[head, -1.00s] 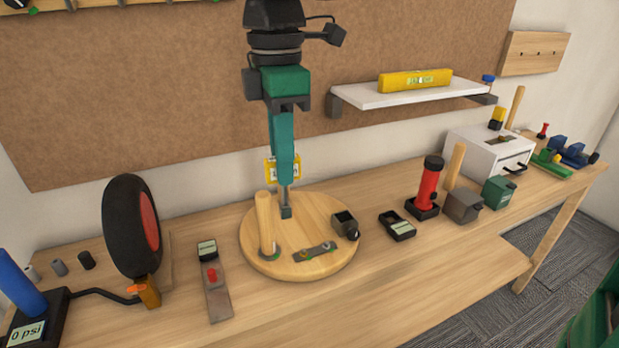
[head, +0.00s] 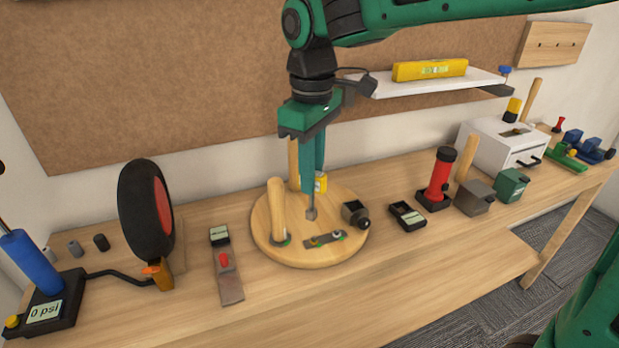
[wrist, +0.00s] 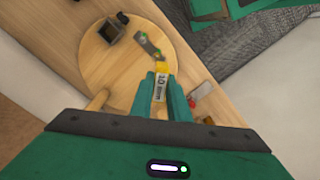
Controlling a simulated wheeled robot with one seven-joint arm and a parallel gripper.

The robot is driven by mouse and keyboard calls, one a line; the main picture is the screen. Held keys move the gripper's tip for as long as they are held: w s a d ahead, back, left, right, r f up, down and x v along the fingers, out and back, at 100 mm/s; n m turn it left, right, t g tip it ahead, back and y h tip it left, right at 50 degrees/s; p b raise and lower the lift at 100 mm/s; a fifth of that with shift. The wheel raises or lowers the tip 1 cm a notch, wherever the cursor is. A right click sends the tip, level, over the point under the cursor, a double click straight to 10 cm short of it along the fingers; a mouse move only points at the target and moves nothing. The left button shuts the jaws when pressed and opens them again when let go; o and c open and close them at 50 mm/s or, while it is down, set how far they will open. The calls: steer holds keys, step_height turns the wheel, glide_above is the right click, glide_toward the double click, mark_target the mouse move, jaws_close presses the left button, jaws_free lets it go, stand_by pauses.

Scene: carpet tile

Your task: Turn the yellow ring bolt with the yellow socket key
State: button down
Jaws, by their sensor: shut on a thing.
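My gripper (head: 313,188) points down over a round wooden board and is shut on the yellow socket key (head: 321,182). The key's yellow body and its "10 mm" label show between the fingers in the wrist view (wrist: 160,88). Its grey shank and socket (head: 311,213) hang below the fingers. A grey metal strip (head: 326,239) lies on the board in front of the socket, with small yellow and green ringed bolts. The yellow ring bolt (head: 315,242) is near its left end. The socket appears behind the strip, apart from it; its height is unclear.
The round board (head: 290,258) also bears a dark grey box (head: 355,214) and wooden posts (head: 277,210). A black tray (head: 407,216) and red torch (head: 439,180) stand right.

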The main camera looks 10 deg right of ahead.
steer(key=shift+w+d+f+m, duration=0.15)
steer(key=shift+d+f+m, duration=0.05)
steer(key=shift+f+m, duration=0.25)
steer(key=shift+w+d+f+m, duration=0.15)
steer(key=shift+f+m, duration=0.2)
steer(key=shift+m, duration=0.1)
